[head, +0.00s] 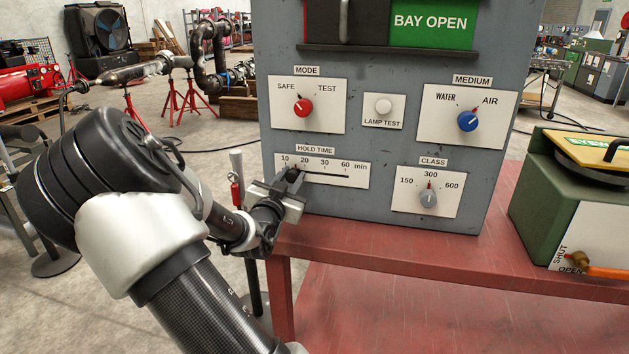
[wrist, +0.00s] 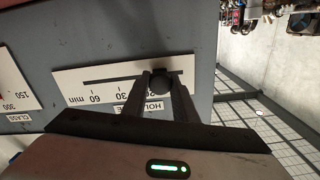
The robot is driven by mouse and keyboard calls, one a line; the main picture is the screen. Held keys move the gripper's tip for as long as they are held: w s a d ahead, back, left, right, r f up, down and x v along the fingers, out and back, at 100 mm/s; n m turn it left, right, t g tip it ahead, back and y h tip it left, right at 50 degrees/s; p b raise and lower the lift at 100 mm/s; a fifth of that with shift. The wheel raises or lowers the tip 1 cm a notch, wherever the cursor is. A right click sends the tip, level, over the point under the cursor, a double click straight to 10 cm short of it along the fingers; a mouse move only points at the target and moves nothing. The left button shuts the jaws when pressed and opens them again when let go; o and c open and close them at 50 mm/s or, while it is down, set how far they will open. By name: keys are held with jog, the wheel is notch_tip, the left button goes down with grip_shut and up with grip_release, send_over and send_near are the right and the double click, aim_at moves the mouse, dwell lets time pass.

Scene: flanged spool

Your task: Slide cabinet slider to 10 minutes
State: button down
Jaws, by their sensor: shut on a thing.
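The grey cabinet (head: 390,135) has a white HOLD TIME plate (head: 340,177) marked 10, 20, 30 and 60 min, with a dark horizontal slot. The plate appears upside down in the wrist view (wrist: 70,82). My gripper (head: 294,181) is at the plate's left end. In the wrist view its fingers (wrist: 160,90) are shut on the dark round slider knob (wrist: 161,82). The knob stands near the low end of the scale, around the 10 to 20 marks. A short piece of slot shows beyond it on the 10 side. The fingers hide part of the labels, so its exact reading is unclear.
MODE (head: 303,107), MEDIUM (head: 467,121) and CLASS (head: 428,198) knobs and a LAMP TEST button (head: 384,105) surround the plate. The cabinet stands on a red bench (head: 420,262). A green unit (head: 570,190) is at right. A grey post (head: 238,165) stands left of the cabinet.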

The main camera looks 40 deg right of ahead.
jog(key=shift+w+a+r, duration=0.1)
jog(key=shift+w+a, duration=1)
jog(key=shift+w, duration=0.2)
jog(key=c, duration=1.4)
grip_release()
jog(key=shift+w+a, duration=0.1)
jog(key=shift+c, duration=0.2)
jog(key=p+v, duration=0.2)
jog(key=v, duration=1.5)
jog(key=shift+s+p, duration=0.3)
jog(key=shift+p, duration=0.05)
